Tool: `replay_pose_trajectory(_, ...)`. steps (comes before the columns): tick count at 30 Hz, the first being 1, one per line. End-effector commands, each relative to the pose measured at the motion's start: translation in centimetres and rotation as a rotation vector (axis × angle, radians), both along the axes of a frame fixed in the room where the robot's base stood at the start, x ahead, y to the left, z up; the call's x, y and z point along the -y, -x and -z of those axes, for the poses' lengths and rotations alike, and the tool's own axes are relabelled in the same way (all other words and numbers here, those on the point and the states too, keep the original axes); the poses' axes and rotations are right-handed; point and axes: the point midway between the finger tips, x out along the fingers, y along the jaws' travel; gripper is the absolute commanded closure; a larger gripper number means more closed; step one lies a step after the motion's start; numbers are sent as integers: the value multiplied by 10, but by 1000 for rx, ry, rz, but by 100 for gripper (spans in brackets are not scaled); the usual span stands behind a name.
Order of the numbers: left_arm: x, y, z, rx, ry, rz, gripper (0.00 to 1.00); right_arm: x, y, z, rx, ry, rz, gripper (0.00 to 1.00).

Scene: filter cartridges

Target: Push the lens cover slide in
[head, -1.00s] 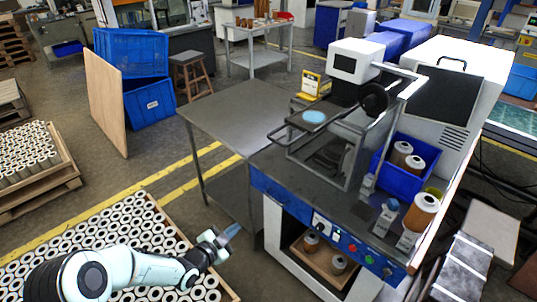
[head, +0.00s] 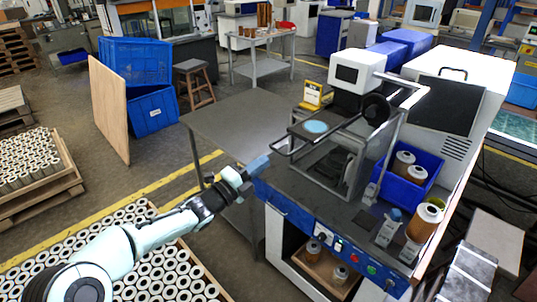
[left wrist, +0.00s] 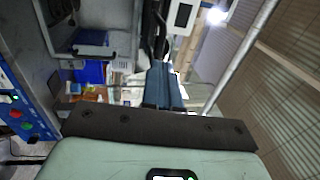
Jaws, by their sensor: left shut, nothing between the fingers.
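The lens cover slide appears to be the dark flat plate (head: 300,132) with a pale blue disc, on top of the open grey frame of the bench machine. A dark looped bar (head: 274,146) sticks out from its left side. My left gripper (head: 262,162) is shut and empty, left of the bar and lower in the picture, beside the bench's front left corner. I cannot tell its exact gap to the bar. My right gripper is not in view.
The blue-fronted bench (head: 284,205) carries a white-and-black display unit (head: 357,68) and a blue bin (head: 412,187) with cartridges. A bare metal table (head: 235,122) stands behind my left gripper. A pallet of cartridges (head: 150,262) lies on the floor below my left arm.

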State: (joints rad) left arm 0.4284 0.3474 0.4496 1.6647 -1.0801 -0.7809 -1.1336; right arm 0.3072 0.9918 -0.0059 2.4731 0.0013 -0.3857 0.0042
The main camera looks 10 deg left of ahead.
Motion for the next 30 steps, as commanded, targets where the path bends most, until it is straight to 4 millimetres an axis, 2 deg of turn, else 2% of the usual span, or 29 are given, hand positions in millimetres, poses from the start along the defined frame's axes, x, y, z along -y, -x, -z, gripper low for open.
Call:
replay_pose_trajectory(3, 10, -15, -5, -1, 3, 2, 100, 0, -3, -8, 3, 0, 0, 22)
replay_pose_trajectory(7, 16, -24, -6, -1, 1, 0, 100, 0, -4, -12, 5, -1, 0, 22)
replay_pose_trajectory(23, 19, -30, -5, -1, 0, 0, 100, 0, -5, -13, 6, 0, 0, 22)
replay_pose_trajectory(26, 25, -38, -6, -1, 2, 2, 100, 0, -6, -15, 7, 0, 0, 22)
replay_pose_trajectory(30, 40, -60, -7, 0, 3, 3, 100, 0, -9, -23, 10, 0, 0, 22)
